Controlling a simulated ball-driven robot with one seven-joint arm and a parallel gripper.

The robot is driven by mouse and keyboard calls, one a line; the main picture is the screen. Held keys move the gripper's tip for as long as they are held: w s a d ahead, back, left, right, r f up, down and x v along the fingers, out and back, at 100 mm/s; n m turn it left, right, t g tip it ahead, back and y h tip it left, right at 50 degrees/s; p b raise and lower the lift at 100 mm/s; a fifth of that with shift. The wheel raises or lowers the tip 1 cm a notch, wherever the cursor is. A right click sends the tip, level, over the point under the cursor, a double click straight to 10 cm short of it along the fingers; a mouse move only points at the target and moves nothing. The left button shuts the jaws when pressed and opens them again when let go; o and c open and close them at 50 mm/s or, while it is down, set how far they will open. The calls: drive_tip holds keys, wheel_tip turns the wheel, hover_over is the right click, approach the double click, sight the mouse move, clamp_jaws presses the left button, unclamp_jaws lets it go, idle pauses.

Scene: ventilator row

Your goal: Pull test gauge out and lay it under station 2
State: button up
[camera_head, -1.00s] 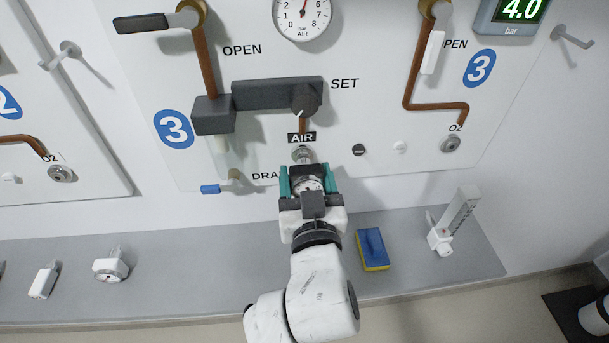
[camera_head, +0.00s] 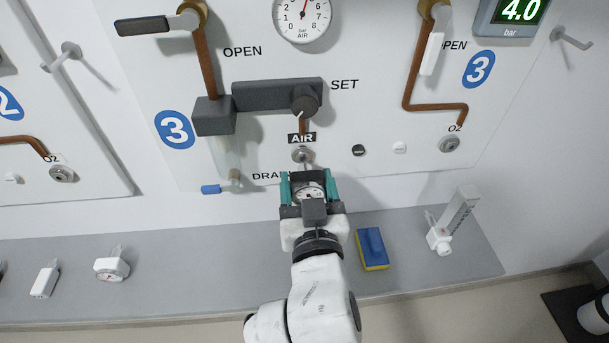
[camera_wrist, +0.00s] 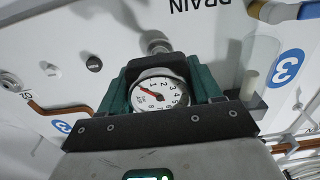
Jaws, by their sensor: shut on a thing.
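My gripper (camera_head: 309,188) is shut on the test gauge (camera_head: 311,192), a round white dial with a red needle, held between green fingers. The dial also shows in the wrist view (camera_wrist: 158,94). The gauge is just below and in front of the AIR socket (camera_head: 302,155) on the station 3 panel. The socket also shows behind the gauge in the wrist view (camera_wrist: 157,45). Whether the gauge's tip is fully clear of the socket is hard to tell. Station 2's panel, with its blue number sign (camera_head: 9,104), is at the left edge, above the grey shelf (camera_head: 200,250).
A white plug (camera_head: 45,281) and a white round-faced device (camera_head: 111,265) lie on the shelf at left. A blue and yellow sponge (camera_head: 372,249) and a white flowmeter (camera_head: 453,222) are at right. The shelf between the round device and my arm is clear.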

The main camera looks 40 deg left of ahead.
drive_tip(key=shift+s+d, duration=0.25)
drive_tip(key=shift+d, duration=0.05)
idle(0.5)
drive_tip(key=p+v, duration=0.2)
drive_tip(key=v, duration=0.5)
idle(1.3)
drive_tip(key=shift+a, duration=0.1)
